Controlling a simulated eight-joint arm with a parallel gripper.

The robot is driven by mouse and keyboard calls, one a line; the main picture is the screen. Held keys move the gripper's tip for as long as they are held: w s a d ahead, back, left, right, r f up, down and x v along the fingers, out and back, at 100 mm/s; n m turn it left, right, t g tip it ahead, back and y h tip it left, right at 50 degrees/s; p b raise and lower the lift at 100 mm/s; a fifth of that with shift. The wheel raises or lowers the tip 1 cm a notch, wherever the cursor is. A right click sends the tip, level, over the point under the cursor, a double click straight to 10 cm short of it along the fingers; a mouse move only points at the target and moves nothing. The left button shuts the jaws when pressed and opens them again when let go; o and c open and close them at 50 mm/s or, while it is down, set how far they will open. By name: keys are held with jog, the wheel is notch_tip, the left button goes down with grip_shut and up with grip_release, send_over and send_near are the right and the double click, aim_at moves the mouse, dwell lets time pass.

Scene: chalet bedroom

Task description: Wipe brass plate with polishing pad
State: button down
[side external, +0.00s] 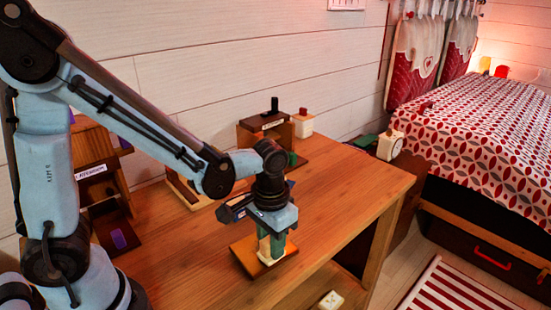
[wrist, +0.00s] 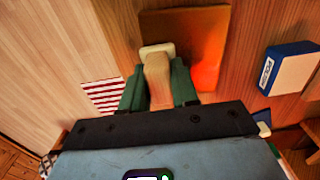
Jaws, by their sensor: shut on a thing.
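The brass plate (side external: 246,254) is a flat, brownish-orange square lying on the wooden table near its front edge. In the wrist view, the plate (wrist: 208,35) has a bright orange sheen on its right part. My gripper (side external: 270,242) points down over the plate, its green fingers shut on the polishing pad (side external: 267,258). The pad is a pale cream block with a tan wooden upper part. In the wrist view, the pad (wrist: 158,72) sits between the fingers (wrist: 158,88) and overlaps the plate's left edge. I cannot tell if its underside touches the plate.
A blue-and-white labelled block (wrist: 292,68) lies right of the plate in the wrist view. A labelled wooden box (side external: 262,135) and a white block with a red top (side external: 302,124) stand at the back. A brown rack (side external: 105,195) stands left. The table's right part (side external: 355,185) is clear.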

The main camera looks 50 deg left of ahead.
jog(key=a, duration=0.4)
jog(key=shift+w+f, duration=0.1)
jog(key=shift+w, duration=0.1)
jog(key=shift+a, duration=0.8)
jog(key=shift+a+r, duration=0.2)
jog(key=shift+a, duration=0.15)
jog(key=shift+w+a+f, duration=0.1)
jog(key=shift+w+a, duration=0.05)
jog(key=shift+a, duration=0.2)
jog(key=shift+w+d, duration=0.15)
jog(key=shift+d, duration=2.8)
jog(key=shift+s+d+f, duration=0.2)
jog(key=shift+d, duration=0.6)
jog(key=shift+r, duration=0.25)
jog(key=shift+w+a, duration=0.15)
jog(key=shift+a, duration=1.7)
jog(key=shift+w+a, duration=0.15)
jog(key=shift+a, duration=1.7)
notch_tip(320, 180, up, 8)
